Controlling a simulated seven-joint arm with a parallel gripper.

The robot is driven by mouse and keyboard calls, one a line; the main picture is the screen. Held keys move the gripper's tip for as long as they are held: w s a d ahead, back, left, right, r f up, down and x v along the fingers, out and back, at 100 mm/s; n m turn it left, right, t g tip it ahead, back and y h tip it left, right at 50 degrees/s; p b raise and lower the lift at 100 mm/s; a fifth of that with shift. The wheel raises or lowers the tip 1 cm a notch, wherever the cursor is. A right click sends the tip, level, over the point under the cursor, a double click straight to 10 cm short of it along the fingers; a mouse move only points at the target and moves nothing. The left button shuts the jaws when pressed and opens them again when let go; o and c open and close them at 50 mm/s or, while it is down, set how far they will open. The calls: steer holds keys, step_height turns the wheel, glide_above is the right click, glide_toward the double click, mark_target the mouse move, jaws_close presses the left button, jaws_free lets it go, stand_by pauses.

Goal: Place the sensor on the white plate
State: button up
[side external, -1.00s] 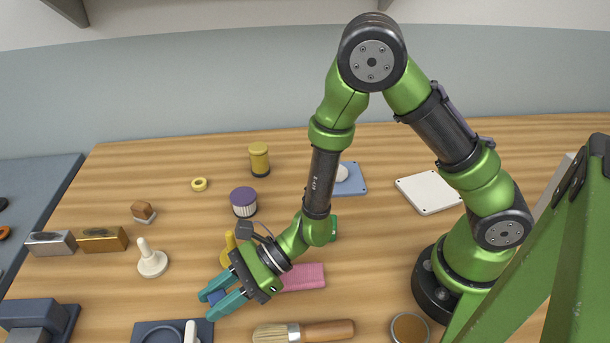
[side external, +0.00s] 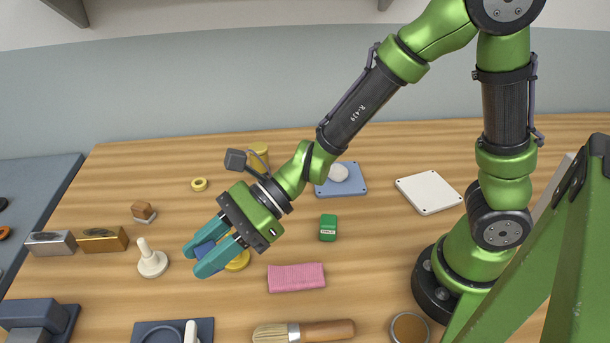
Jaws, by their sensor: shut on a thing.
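The white plate (side external: 429,192), flat with dark dots at its corners, lies on the table right of centre, with nothing on it. My gripper (side external: 201,258), with teal fingers, is shut on a small blue block (side external: 205,248) above the left-centre of the table. The fingers cover much of the block, and I cannot tell for sure that it is the sensor. The gripper is well to the left of the white plate and apart from it.
A blue plate (side external: 352,186) with a white round thing (side external: 338,172) lies left of the white plate. A green box (side external: 328,228), a pink cloth (side external: 296,277) and a brush (side external: 315,331) lie nearer. A yellow object (side external: 239,262) is partly hidden by my gripper.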

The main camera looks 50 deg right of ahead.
steer(key=s+d+f+n+g+h, duration=0.2)
steer(key=s+d+f+n+g, duration=0.1)
steer(key=d+n+g, duration=0.2)
steer(key=s+d+f+n+g+h, duration=0.3)
steer(key=d+n+g, duration=0.3)
steer(key=d, duration=0.4)
steer(key=s+d+f+n+g+h, duration=0.3)
steer(key=s+d+n+g, duration=0.1)
steer(key=d+n+g, duration=0.1)
steer(key=shift+s+d+n+g, duration=0.2)
steer(key=shift+d+n, duration=0.15)
steer(key=shift+d, duration=0.3)
steer(key=shift+s+d+n+g, duration=0.2)
steer(key=shift+d+n, duration=0.15)
steer(key=shift+d, duration=0.3)
steer(key=s+d+r+n+t+h, duration=0.1)
steer(key=s+d+r+n+h, duration=0.25)
steer(key=d, duration=0.65)
steer(key=d+r+n+t+h, duration=0.1)
steer(key=d+r+n+h, duration=0.2)
steer(key=d+n+h, duration=0.5)
steer(key=s+d+r+n+t+h, duration=0.1)
steer(key=s+d+r+n+h, duration=0.15)
steer(key=d, duration=1.05)
steer(key=m, duration=0.1)
glide_above(429, 190)
step_height(429, 190, down, 4)
steer(key=shift+d+f, duration=0.1)
steer(key=shift+f, duration=4.45)
